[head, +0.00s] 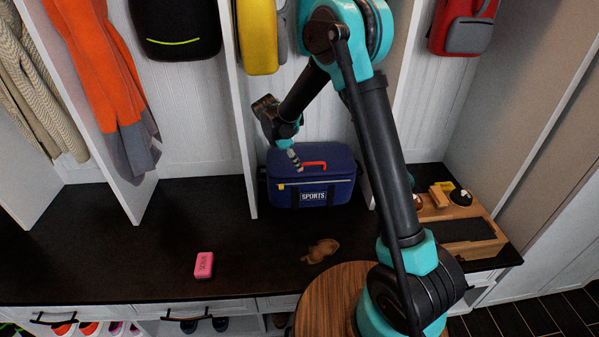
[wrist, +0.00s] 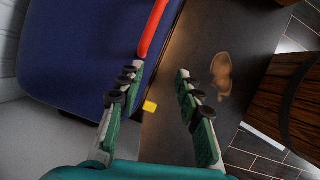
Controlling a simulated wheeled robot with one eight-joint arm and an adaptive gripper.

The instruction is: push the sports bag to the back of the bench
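The sports bag (head: 331,193) is dark blue with a red handle, a yellow tag and a "SPORTS" label. It stands upright on the dark bench (head: 220,232), in the middle cubby close to the back panel. My gripper (head: 295,160) is at the bag's upper left part in the head view. In the wrist view my gripper (wrist: 156,72) is open with nothing between its fingers. One finger overlaps the blue bag (wrist: 75,50) there, and the other is over the bench (wrist: 180,135). I cannot tell whether a finger touches the bag.
A pink box (head: 204,265) and a flat brown item (head: 320,250) lie on the bench in front of the bag. A round wooden top (head: 325,300) stands at the bench's front edge. A wooden tray (head: 465,247) is at the right. White dividers flank the cubby.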

